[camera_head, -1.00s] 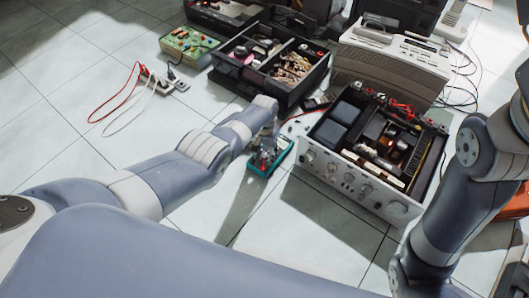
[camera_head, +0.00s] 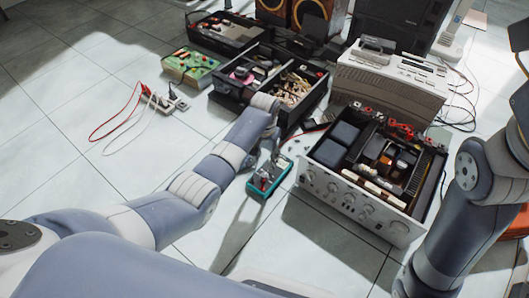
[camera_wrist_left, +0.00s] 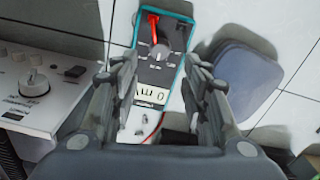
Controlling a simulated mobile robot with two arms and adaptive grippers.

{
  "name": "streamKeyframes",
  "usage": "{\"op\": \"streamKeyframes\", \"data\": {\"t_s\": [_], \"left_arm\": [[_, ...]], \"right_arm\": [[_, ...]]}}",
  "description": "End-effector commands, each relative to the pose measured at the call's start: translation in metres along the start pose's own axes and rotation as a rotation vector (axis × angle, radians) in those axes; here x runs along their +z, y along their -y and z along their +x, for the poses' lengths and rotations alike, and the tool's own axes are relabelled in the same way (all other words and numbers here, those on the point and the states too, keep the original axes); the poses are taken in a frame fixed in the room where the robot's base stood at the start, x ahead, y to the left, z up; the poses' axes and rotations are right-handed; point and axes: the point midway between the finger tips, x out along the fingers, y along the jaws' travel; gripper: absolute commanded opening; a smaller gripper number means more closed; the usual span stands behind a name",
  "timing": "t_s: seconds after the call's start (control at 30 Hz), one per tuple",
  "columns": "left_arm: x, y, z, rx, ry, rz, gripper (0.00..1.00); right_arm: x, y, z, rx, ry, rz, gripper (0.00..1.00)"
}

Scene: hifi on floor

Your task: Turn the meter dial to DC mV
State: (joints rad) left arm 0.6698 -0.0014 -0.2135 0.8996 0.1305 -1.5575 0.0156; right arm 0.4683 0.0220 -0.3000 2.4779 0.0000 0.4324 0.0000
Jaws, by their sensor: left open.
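The meter (camera_head: 283,171) is a small teal-edged multimeter lying on the floor left of the silver amplifier. In the left wrist view the meter (camera_wrist_left: 172,22) shows upside down, with a round dial (camera_wrist_left: 160,52) and a lit display (camera_wrist_left: 152,95) that appears to read 0 mV. Where the dial's pointer stands is too small to tell. My left gripper (camera_head: 265,168) is over the meter. In the wrist view its fingers (camera_wrist_left: 161,62) are open and spread to either side of the dial, with a gap on both sides. My right arm shows at the right; its gripper is out of frame.
The open silver amplifier (camera_head: 352,197) stands close to the right of the meter. A black parts box (camera_head: 232,103) lies behind it, and a green circuit board (camera_head: 190,66) farther left. A power strip with red and white cables (camera_head: 168,101) lies left. The floor tiles in front and left are clear.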

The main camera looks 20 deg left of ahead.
Motion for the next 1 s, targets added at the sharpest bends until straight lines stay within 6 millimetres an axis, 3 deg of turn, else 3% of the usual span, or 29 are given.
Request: {"op": "streamKeyframes", "data": {"t_s": [0.13, 0.3, 0.87, 1.0], "left_arm": [[0.000, 0.000, -0.021, 0.000, -0.002, 0.000, 0.42], [0.001, 0.000, -0.033, 0.001, 0.002, 0.000, 0.42], [0.001, 0.000, -0.035, 0.001, 0.000, 0.000, 0.42], [-0.010, -0.003, -0.037, 0.000, -0.080, 0.006, 0.42]], "right_arm": [[0.000, 0.000, 0.000, 0.000, 0.000, 0.000, 0.40], [0.000, 0.000, 0.000, 0.000, 0.000, 0.000, 0.40], [0.000, 0.000, 0.000, 0.000, 0.000, 0.000, 0.40], [0.004, -0.002, 0.000, 0.005, 0.015, 0.002, 0.40]]}}
